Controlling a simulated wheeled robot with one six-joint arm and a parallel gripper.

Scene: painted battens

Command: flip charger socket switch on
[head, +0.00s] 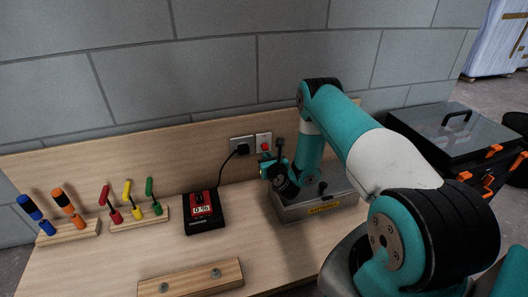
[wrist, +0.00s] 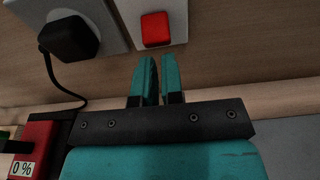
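The charger socket (head: 240,146) is a grey plate on the wooden backboard with a black plug in it. The plug (wrist: 68,38) also shows at the upper left of the wrist view. The switch is a red rocker (wrist: 156,29) on a white plate just right of the socket; it also shows in the head view (head: 265,146). My gripper (wrist: 158,65) points at the backboard, its two teal fingertips close together with a narrow gap and nothing between them. They are just below the red switch in the wrist view; I cannot tell whether they touch anything.
A black and red charger (head: 204,212) reading about 0 % stands on the bench, its cable running to the plug. A grey metal box (head: 300,208) is under my gripper. Colored tools (head: 128,205) stand in racks at left. A wooden batten (head: 190,281) lies in front.

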